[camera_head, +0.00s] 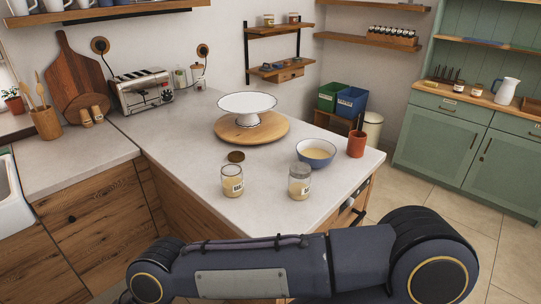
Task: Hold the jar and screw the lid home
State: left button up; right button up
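The left jar (232,183) looks open at the top. The right jar (299,186) stands a short way to its right, and its top is too small to read clearly. A dark brown round lid (236,156) lies flat on the counter just behind the left jar, apart from it. Neither of my grippers is in view; only dark links of my own arm show along the bottom, in front of the counter edge.
On the grey counter (190,135), a blue bowl (316,156) and an orange-brown cup (357,144) stand right of the jars. Behind is a white cake stand (247,104) on a round wooden board (225,129). A toaster (143,92) stands back left. The counter left of the jars is clear.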

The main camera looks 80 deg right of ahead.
aim_at(232, 181)
jog(key=i+l+z, duration=0.2)
jog(key=i+z, duration=0.2)
jog(key=i+l+z, duration=0.1)
jog(key=i+z, duration=0.2)
jog(key=z, duration=0.15)
jog(key=i+z, duration=0.4)
jog(key=i+j+z, duration=0.2)
jog(key=i+z, duration=0.35)
jog(key=z, duration=0.35)
jog(key=i+z, duration=0.1)
jog(key=z, duration=0.35)
jog(key=i+j+z, duration=0.1)
jog(key=z, duration=0.35)
jog(key=i+j+z, duration=0.1)
jog(key=z, duration=0.35)
jog(key=i+j+z, duration=0.1)
jog(key=z, duration=0.35)
jog(key=i+j+z, duration=0.1)
jog(key=z, duration=0.3)
jog(key=i+j+z, duration=0.15)
jog(key=z, duration=0.3)
jog(key=i+j+z, duration=0.25)
jog(key=z, duration=0.15)
